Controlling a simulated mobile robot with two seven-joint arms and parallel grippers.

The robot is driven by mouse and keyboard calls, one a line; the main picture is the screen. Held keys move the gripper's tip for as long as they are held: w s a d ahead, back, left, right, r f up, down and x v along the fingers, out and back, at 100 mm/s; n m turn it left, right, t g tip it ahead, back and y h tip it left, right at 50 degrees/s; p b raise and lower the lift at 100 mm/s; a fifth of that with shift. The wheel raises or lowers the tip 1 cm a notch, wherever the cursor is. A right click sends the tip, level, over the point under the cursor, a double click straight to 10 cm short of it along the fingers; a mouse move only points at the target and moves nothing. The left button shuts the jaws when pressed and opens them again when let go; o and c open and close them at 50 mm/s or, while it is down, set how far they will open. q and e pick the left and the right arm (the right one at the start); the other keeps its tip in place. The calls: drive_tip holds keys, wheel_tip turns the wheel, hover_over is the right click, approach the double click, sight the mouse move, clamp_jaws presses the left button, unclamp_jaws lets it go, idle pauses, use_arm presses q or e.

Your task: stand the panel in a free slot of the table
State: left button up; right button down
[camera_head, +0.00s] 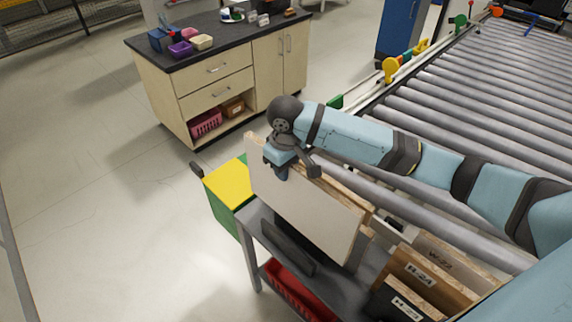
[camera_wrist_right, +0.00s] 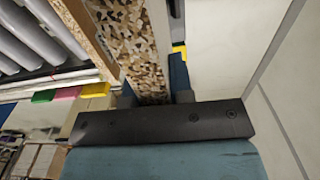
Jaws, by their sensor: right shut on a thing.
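The panel (camera_head: 303,205) is a pale upright board in the head view, standing over the grey table (camera_head: 258,222). My right gripper (camera_head: 283,168) is shut on its top edge near the left end. In the right wrist view the panel's speckled chipboard edge (camera_wrist_right: 127,40) runs up from the gripper (camera_wrist_right: 160,100). The lower edge of the panel is near the table's slots, but I cannot tell whether it is seated in one. Other boards with labels (camera_head: 425,275) stand in slots at the right of the table. My left gripper is not in view.
A roller conveyor (camera_head: 480,85) runs behind the table. A yellow-topped green bin (camera_head: 228,185) stands left of the table, and a red crate (camera_head: 290,290) sits beneath it. A cabinet (camera_head: 215,75) stands farther back. Open floor lies at the left.

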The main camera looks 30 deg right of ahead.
sight(286, 200)
drive_tip(key=shift+f, duration=5.3)
drive_tip(key=shift+f+b, duration=0.35)
drive_tip(key=shift+f, duration=0.35)
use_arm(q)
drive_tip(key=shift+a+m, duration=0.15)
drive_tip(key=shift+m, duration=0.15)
use_arm(e)
drive_tip(key=shift+f, duration=0.25)
drive_tip(key=c, duration=0.9)
unclamp_jaws()
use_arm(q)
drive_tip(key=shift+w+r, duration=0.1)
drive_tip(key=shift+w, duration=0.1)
use_arm(e)
drive_tip(key=shift+f, duration=0.1)
